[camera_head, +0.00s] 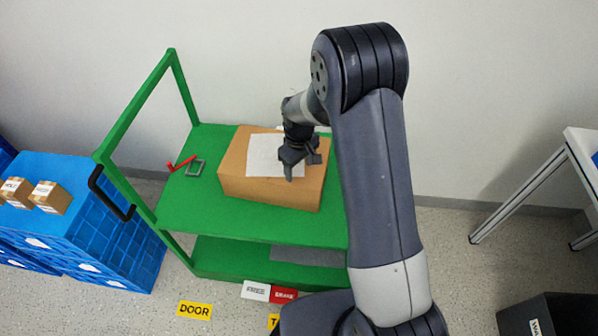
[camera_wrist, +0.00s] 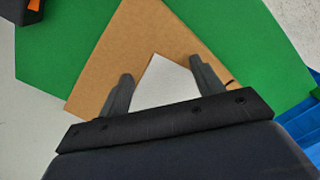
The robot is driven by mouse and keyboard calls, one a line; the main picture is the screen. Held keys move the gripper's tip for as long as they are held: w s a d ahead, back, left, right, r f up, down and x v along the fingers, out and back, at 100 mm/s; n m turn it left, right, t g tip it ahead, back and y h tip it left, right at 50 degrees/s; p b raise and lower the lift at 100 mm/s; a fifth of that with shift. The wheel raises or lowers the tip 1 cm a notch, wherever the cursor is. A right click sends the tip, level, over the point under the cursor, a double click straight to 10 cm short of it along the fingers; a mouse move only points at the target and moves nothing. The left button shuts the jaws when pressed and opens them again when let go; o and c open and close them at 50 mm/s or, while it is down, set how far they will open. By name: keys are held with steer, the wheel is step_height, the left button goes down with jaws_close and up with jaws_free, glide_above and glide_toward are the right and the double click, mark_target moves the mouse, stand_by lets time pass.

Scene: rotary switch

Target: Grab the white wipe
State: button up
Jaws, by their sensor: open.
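The white wipe (camera_head: 264,155) lies flat on top of a brown cardboard box (camera_head: 270,194), which stands on the green cart's upper shelf. My gripper (camera_head: 288,172) is over the wipe's front right part in the head view and hides some of it. In the wrist view, my gripper (camera_wrist: 163,80) is open, with its two fingers apart and the wipe (camera_wrist: 165,84) showing between them. The box (camera_wrist: 140,40) spreads out beyond the fingertips. I cannot tell whether the fingertips touch the wipe.
The green cart (camera_head: 190,212) has a tall handle frame at left. A red item (camera_head: 181,164) and a grey square frame (camera_head: 196,168) lie on its shelf. Blue crates (camera_head: 85,225) with small boxes stand at left. A white table (camera_head: 570,150) stands at right.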

steer(key=c, duration=1.2)
jaws_close()
step_height(320, 180, up, 12)
steer(key=p, duration=0.8)
step_height(320, 180, up, 9)
steer(key=p, duration=0.6)
